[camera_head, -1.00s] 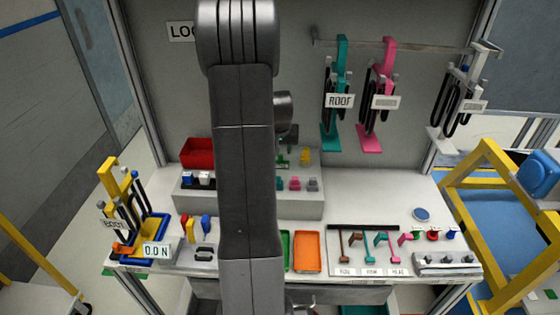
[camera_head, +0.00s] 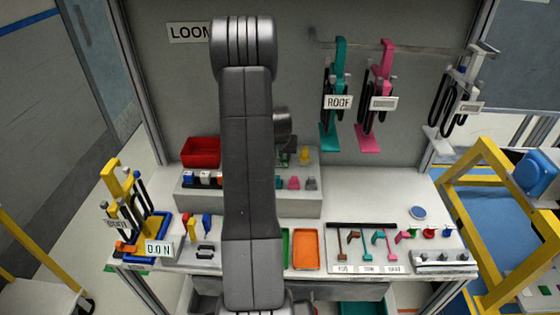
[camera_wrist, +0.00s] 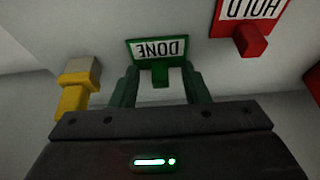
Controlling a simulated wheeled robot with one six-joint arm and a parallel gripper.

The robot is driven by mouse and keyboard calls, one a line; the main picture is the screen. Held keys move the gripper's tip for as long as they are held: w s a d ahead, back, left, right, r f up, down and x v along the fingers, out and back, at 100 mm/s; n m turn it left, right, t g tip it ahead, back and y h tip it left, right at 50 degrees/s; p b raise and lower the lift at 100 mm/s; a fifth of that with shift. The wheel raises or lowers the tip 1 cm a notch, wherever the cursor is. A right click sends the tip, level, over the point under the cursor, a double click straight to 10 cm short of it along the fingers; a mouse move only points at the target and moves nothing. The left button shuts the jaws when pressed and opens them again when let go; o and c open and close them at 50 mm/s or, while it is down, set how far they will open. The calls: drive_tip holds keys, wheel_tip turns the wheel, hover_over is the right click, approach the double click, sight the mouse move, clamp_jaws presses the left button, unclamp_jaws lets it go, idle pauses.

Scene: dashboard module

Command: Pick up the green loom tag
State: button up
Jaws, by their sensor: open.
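The green tag (camera_wrist: 160,49) shows in the wrist view, with the word DONE upside down on its white face. Its short green stem points down between the two fingers of my gripper (camera_wrist: 160,73). The gripper is open, with one finger on each side of the stem and a visible gap on both sides. The fingers look dark green in this light. In the head view my arm covers most of this area, and I cannot make out the green tag clearly there.
A red HOLD tag (camera_wrist: 251,39) is right of the green tag in the wrist view, and a yellow peg (camera_wrist: 76,92) is left. In the head view a raised grey shelf (camera_head: 300,203) carries small coloured pieces. A red bin (camera_head: 201,152) stands at its back left.

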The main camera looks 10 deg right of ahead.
drive_tip(key=c, duration=0.9)
clamp_jaws()
drive_tip(key=shift+r, duration=0.1)
